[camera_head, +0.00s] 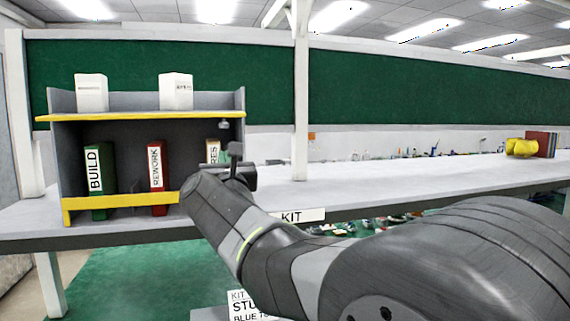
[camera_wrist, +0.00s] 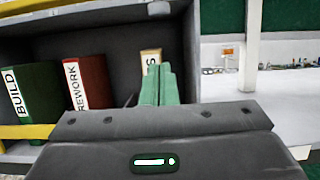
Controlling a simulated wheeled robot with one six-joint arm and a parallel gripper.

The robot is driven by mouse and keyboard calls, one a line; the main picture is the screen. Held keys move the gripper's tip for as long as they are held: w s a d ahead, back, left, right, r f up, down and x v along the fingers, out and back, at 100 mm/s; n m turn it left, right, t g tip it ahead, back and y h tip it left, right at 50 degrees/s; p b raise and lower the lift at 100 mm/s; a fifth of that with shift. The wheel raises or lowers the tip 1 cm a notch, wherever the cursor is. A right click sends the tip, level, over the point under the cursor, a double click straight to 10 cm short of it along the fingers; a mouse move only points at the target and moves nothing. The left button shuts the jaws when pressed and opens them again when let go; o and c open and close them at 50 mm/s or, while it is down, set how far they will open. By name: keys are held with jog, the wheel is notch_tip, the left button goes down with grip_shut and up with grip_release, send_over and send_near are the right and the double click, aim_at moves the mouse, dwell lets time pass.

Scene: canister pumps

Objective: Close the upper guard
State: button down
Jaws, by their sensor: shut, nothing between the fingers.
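The shelf unit (camera_head: 58,155) stands on the bench at the left. A thin yellow bar, the upper guard (camera_head: 140,116), runs along the upper shelf's front edge and looks low and flat. A thicker yellow lower guard (camera_head: 120,201) crosses in front of the binders; its right end is hidden by my arm. My gripper (camera_head: 236,158) is at the shelf unit's right end, below the upper guard and apart from it. In the wrist view its greenish fingers (camera_wrist: 157,85) are shut together and empty, before the rightmost binder. The upper guard's edge shows top left there (camera_wrist: 40,6).
Two white boxes (camera_head: 91,93) (camera_head: 176,92) stand on the upper shelf. A green BUILD binder (camera_head: 97,180), a red REWORK binder (camera_head: 157,175) and a tan binder (camera_head: 212,150) stand below. A white post (camera_head: 300,100) rises right of the unit. The bench (camera_head: 400,180) beyond is mostly clear.

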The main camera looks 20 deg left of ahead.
jog(key=r+p, duration=0.2)
jog(key=r, duration=0.1)
jog(key=w+r+p, duration=0.1)
jog(key=shift+a+r, duration=0.25)
jog(key=shift+a, duration=0.05)
jog(key=shift+w+r+p, duration=0.1)
jog(key=shift+w+p, duration=0.05)
jog(key=shift+p, duration=0.35)
